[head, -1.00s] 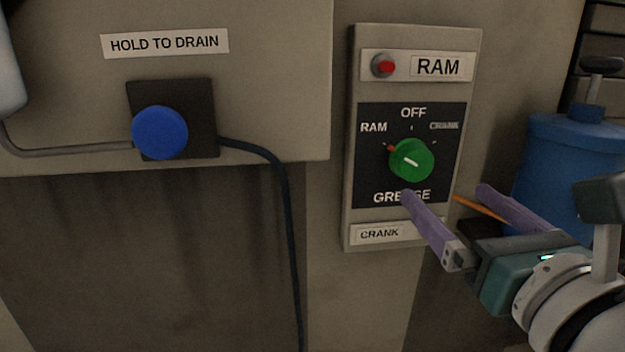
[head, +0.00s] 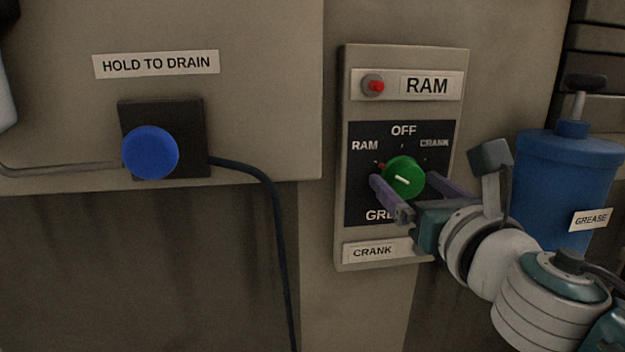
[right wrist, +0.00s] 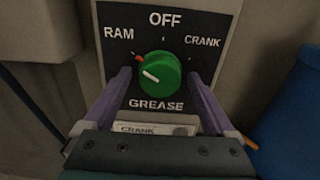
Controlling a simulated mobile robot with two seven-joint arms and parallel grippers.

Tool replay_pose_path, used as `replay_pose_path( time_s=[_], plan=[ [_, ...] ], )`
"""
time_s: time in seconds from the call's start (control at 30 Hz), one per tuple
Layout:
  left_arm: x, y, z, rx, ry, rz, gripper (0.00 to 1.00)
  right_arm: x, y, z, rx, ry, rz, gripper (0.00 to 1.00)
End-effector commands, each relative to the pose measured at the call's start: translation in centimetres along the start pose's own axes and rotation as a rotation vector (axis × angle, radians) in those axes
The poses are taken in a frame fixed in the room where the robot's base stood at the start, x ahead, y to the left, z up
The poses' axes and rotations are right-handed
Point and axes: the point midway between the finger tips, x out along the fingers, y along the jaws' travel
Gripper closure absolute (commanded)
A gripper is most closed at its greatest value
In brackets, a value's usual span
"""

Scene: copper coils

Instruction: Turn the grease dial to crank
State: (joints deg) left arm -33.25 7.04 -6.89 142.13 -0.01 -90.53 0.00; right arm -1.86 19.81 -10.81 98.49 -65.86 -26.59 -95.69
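The green grease dial (head: 405,176) sits on a dark plate (head: 361,207) lettered OFF, RAM, CRANK and GREASE. In the right wrist view the dial (right wrist: 160,73) has a white mark on its face and a red pointer at its upper left, on the RAM side. My right gripper (head: 402,187) is open, with its purple fingers on either side of the dial. In the right wrist view its fingertips (right wrist: 158,78) straddle the dial, with some space between each finger and the knob. My left gripper is not in view.
A red button (head: 373,86) sits beside the RAM label above the dial. A blue HOLD TO DRAIN button (head: 150,152) with cables is at the left.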

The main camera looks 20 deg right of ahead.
Motion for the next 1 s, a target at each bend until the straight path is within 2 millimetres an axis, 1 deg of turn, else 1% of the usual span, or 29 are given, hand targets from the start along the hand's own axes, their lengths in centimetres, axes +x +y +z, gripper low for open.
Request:
replay_pose_path(
  time_s=[0.03,0.07,0.63,0.67,0.87,1.0],
  plan=[
    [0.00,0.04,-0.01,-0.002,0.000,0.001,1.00,-0.01,0.00,0.00,0.000,0.000,0.000,0.17],
    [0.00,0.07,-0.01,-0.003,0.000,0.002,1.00,-0.02,0.00,-0.01,0.000,0.000,0.000,0.20],
    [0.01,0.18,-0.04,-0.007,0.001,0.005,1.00,-0.03,-0.01,-0.02,0.000,0.000,0.000,0.84],
    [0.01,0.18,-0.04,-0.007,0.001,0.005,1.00,-0.03,-0.01,-0.02,0.000,0.000,0.000,0.86],
    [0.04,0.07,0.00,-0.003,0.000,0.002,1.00,-0.04,0.00,-0.03,0.016,0.000,0.000,0.86],
    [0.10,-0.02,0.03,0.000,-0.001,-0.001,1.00,-0.04,0.02,-0.06,0.060,0.001,0.000,0.86]
  ],
)
